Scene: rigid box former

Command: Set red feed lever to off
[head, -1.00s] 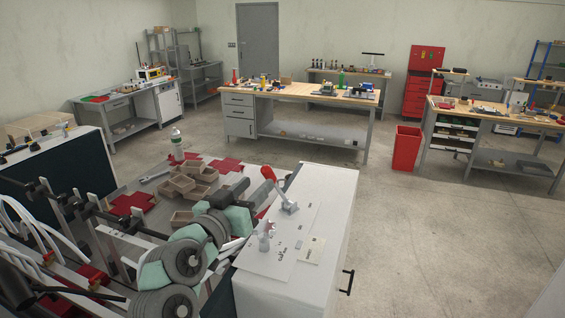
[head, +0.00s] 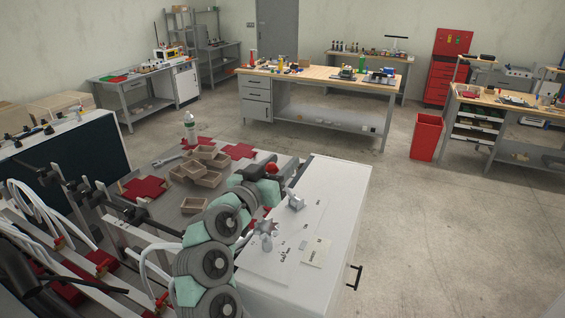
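The red feed lever (head: 271,168) shows only as a small piece of red handle near the far left edge of the white cabinet top. Its grey metal base (head: 295,202) sits on the light panel, and my arm hides part of the handle. My arm, with grey and teal joints, reaches up from the bottom, and its far end (head: 252,174) lies beside the red handle in the picture. I cannot make out the gripper fingers or whether they touch the lever.
A silver star-shaped knob (head: 265,228) stands on the same panel, near a small label plate (head: 317,252). The white cabinet (head: 345,185) has a black handle on its right side. Cardboard trays (head: 198,172) and red cross-shaped blanks (head: 143,188) lie on the left. Open floor is to the right.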

